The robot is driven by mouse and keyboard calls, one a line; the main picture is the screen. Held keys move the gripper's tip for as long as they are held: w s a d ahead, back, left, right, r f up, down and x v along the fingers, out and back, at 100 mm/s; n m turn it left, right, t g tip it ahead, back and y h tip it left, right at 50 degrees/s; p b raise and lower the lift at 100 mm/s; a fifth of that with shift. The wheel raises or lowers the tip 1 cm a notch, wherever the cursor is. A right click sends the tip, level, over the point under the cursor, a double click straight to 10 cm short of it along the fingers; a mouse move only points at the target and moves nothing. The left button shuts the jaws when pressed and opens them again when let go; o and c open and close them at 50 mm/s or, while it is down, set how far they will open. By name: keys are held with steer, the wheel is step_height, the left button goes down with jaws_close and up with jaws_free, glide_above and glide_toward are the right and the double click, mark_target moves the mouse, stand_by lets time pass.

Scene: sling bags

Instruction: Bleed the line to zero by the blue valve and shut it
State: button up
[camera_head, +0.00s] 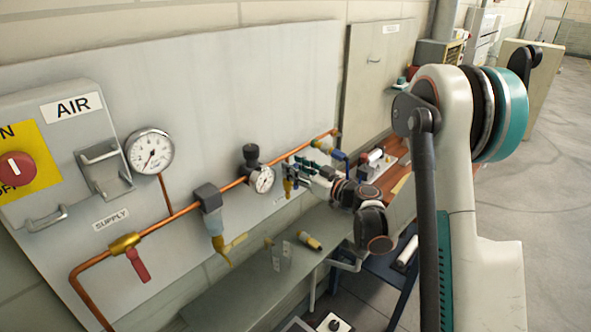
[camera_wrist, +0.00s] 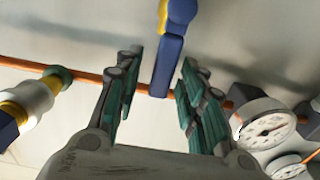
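The blue valve handle (camera_wrist: 163,68) shows in the wrist view as a blue lever crossing in front of the copper pipe, with a yellow part above it.
The copper pipe (camera_head: 182,213) runs along the panel, with a supply gauge (camera_head: 150,152), a red-handled valve (camera_head: 137,265) and a second gauge (camera_head: 263,180). A grey bench (camera_head: 240,292) lies below, holding a yellow-ended fitting (camera_head: 310,241). Floor at the right is clear.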

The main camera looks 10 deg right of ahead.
jaws_close()
steer(key=shift+w, duration=0.1)
stand_by(0.3)
steer(key=w+d+f+m+b, duration=0.2)
steer(key=f+m+b, duration=0.1)
steer(key=m, duration=0.6)
steer(key=w+d+f+m+b, duration=0.1)
steer(key=d+f+m+b, duration=0.2)
steer(key=m+b, duration=0.3)
steer(key=shift+w+d+f+m, duration=0.35)
steer(key=shift+f+m, duration=0.1)
steer(key=shift+m, duration=1.05)
